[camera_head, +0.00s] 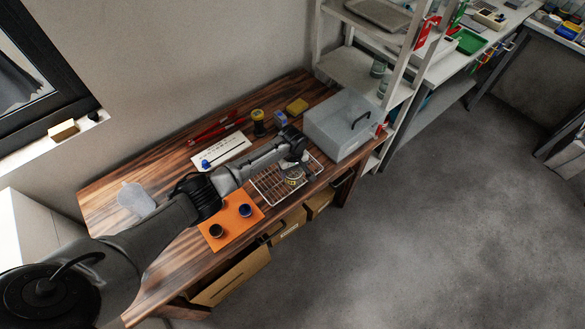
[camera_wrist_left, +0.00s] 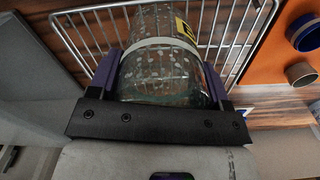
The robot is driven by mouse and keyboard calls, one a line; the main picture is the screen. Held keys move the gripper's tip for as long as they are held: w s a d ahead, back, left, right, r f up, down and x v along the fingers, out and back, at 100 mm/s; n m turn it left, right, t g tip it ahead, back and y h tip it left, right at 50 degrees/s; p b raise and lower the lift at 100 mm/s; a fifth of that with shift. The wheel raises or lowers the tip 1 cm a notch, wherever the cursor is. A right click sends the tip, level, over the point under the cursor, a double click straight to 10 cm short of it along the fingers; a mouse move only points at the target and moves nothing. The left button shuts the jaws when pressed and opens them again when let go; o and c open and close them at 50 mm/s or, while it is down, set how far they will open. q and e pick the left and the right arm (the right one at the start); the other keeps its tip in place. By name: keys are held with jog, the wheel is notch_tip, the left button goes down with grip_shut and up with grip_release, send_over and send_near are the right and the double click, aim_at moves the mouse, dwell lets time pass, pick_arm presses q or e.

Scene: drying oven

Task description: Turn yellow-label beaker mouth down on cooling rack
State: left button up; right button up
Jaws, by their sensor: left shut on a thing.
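The yellow-label beaker (camera_wrist_left: 160,60) is clear glass with a pale band and droplet-like marks. Part of its yellow label (camera_wrist_left: 186,29) shows at the upper right of the glass in the left wrist view. My left gripper (camera_wrist_left: 160,80) is shut on the beaker, one purple-padded finger on each side. The wire cooling rack (camera_head: 268,188) lies on the wooden bench in the head view, with my left gripper (camera_head: 291,172) over it. The rack's wires (camera_wrist_left: 90,35) show behind the glass. I cannot tell which way the mouth faces or whether the beaker touches the rack. My right gripper is not in view.
An orange mat (camera_head: 233,232) with two small dark-topped containers (camera_head: 216,231) lies left of the rack. A grey box with a handle (camera_head: 338,125) stands right behind it. Drawers (camera_head: 235,275) stick out at the bench front. A white panel (camera_head: 220,150) lies behind my arm.

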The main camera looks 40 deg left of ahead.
pick_arm(q)
jog(key=shift+f, duration=0.3)
dwell(0.4)
jog(key=o, duration=1.1)
notch_tip(320, 180, up, 14)
jog(key=p, duration=0.2)
jog(key=shift+f+p, duration=0.1)
jog(key=shift+p, duration=0.2)
